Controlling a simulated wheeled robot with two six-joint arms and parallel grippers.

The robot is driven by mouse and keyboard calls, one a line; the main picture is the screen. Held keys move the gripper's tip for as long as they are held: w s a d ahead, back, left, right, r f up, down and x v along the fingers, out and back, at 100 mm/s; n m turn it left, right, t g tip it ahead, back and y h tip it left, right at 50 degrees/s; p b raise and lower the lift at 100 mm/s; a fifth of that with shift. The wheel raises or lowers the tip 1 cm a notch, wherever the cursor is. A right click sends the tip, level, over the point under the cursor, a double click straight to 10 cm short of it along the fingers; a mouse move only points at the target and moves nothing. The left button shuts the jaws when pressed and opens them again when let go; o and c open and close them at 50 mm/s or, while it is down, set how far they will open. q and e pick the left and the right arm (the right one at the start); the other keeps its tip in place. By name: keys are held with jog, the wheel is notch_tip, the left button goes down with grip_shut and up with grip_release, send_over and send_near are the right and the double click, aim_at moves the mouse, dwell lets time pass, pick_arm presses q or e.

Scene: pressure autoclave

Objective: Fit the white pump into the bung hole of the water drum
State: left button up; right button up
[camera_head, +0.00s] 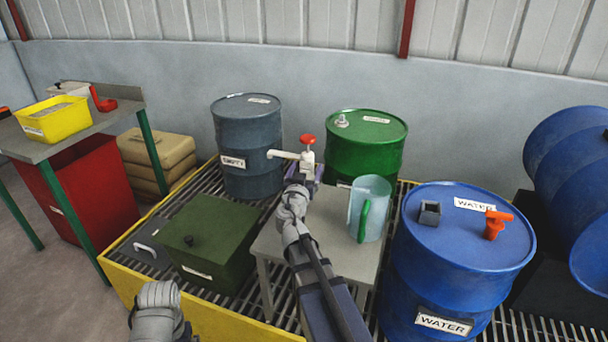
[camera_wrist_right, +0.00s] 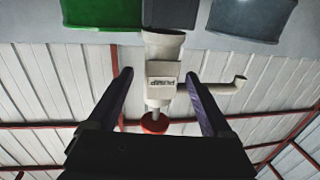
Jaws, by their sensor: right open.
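The white pump (camera_head: 306,158), with a red knob on top and a spout pointing left, is at the far end of my right arm, near the back of a small grey table. In the right wrist view the pump (camera_wrist_right: 160,85) lies between the two fingers of my right gripper (camera_wrist_right: 159,78), which is open with gaps on both sides. The pump's lower end is hidden in the head view. The blue water drum (camera_head: 440,275) stands at the right. A grey square collar (camera_head: 430,212) and an orange tap-like fitting (camera_head: 495,223) sit on its lid. My left gripper is not in view.
A clear jug (camera_head: 370,190) with a green handle stands on the small grey table (camera_head: 325,222), between my right arm and the water drum. A green drum (camera_head: 365,150) and a grey-blue drum (camera_head: 245,150) stand behind. A dark green box (camera_head: 215,235) is left.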

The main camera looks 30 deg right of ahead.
jog(key=x, duration=0.5)
jog(key=shift+w+d, duration=0.25)
grip_shut()
dwell(0.4)
